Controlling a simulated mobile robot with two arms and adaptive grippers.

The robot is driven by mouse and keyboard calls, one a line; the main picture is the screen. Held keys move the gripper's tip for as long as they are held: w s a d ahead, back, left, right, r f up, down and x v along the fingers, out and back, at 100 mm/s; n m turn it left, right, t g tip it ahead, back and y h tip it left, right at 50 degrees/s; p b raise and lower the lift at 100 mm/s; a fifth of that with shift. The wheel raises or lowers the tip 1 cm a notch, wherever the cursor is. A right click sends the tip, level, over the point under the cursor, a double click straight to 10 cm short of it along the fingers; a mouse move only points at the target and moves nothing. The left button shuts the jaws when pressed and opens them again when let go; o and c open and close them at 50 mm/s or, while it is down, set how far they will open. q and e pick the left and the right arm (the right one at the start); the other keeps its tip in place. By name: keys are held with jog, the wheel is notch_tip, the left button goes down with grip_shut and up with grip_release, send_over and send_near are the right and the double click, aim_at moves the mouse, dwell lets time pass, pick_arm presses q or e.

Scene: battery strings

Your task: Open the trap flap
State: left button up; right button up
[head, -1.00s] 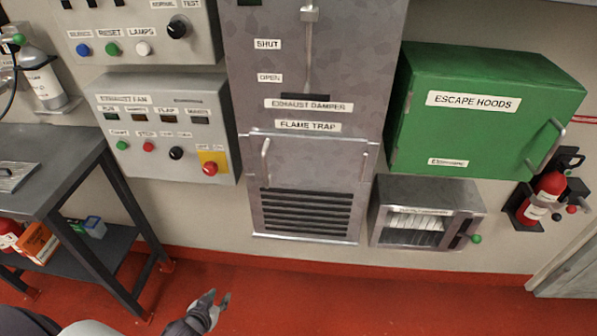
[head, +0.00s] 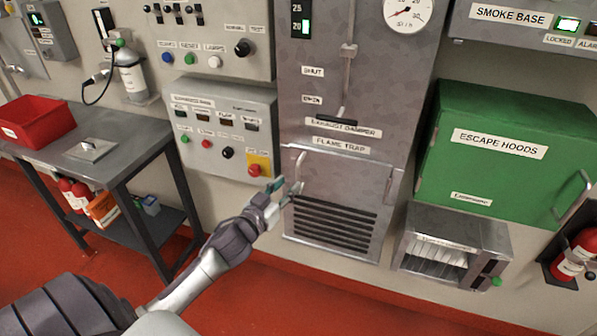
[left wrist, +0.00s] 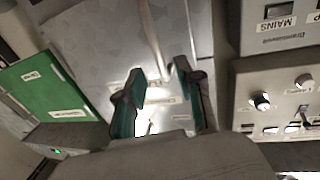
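The trap flap (head: 345,178) is a grey metal panel under the FLAME TRAP label (head: 341,145), above a dark louvred grille (head: 335,224). It looks flat against the cabinet, with an upright bar handle (head: 299,166) at its left side and another at its right. My left gripper (head: 284,188) is just left of the flap, near the lower end of the left handle. In the left wrist view my left gripper (left wrist: 158,88) has its two green-padded fingers apart. A metal bar (left wrist: 152,35) runs in between them; I cannot tell if they touch it. My right gripper is not in view.
An exhaust fan panel (head: 223,130) with a red button is left of the flap. A green escape hoods cabinet (head: 505,150) and a small glass-fronted box (head: 450,250) are at the right. A grey bench (head: 130,150) stands at the left. The red floor in front is clear.

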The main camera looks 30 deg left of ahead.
aim_at(297, 176)
pick_arm(q)
jog(key=w, duration=0.6)
jog(key=shift+a+p, duration=0.1)
jog(key=shift+p, duration=0.25)
jog(key=shift+c, duration=0.4)
grip_shut()
